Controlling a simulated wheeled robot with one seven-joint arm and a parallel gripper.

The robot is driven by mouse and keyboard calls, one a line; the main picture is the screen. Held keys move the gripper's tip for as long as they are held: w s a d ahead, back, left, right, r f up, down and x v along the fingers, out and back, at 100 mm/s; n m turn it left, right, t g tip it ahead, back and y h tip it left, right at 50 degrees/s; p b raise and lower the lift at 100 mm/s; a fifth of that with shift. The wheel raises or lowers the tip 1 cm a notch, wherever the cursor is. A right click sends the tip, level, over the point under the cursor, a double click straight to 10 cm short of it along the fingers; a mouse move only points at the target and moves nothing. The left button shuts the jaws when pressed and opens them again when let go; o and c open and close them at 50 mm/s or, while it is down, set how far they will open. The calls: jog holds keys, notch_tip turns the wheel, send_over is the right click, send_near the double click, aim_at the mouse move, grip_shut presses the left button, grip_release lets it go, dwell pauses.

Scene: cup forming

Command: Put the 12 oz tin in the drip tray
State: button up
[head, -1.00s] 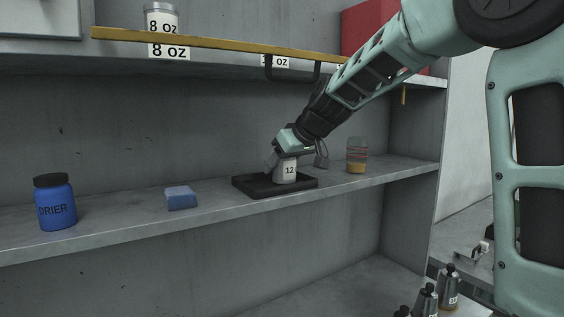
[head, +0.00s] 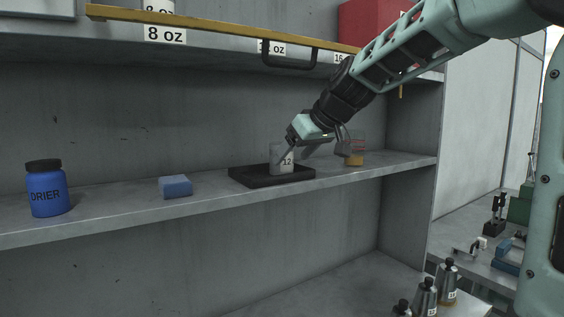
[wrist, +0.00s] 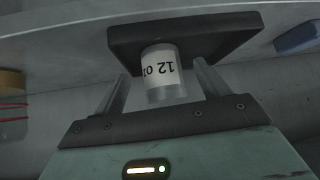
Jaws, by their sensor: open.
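The 12 oz tin (head: 276,157) is a grey cylinder with a white label. It stands in the black drip tray (head: 246,177) on the middle shelf. In the wrist view the tin (wrist: 164,88) is between and beyond the fingers, with the tray (wrist: 228,38) behind it. My gripper (head: 291,158) is open, with its fingers apart on either side of the tin's near part. In the wrist view my gripper (wrist: 160,92) shows gaps between the tin and both fingers.
A blue block (head: 175,187) and a blue DRIER jar (head: 47,190) stand left of the tray. A clear jar with amber contents (head: 355,158) stands to its right, partly behind my gripper. A yellow-edged shelf (head: 220,31) runs above.

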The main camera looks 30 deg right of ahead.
jog(key=s+d+b, duration=0.1)
jog(key=s+b, duration=0.1)
jog(key=s, duration=0.5)
jog(key=shift+s+d, duration=0.15)
jog(key=shift+d, duration=0.05)
jog(key=shift+a, duration=0.1)
jog(key=s+a+f+n+g+y, duration=0.1)
jog(key=s+a+f+g, duration=0.2)
jog(key=a+f, duration=0.55)
jog(key=s+a+f+n+g, duration=0.2)
jog(key=s+a+f, duration=0.1)
jog(key=a+f, duration=0.55)
jog(key=s+a+f+g, duration=0.1)
jog(key=s+a+f, duration=0.2)
jog(key=s, duration=0.2)
jog(key=s+a+f+n+g+h, duration=0.1)
jog(key=s+a+f, duration=0.1)
jog(key=s, duration=0.4)
jog(key=s+a+f+n+g+h, duration=0.1)
jog(key=s+a+f, duration=0.2)
jog(key=s+f, duration=0.2)
jog(key=shift+s+a+g, duration=0.35)
jog(key=shift+s+g, duration=0.05)
jog(key=shift+s, duration=0.15)
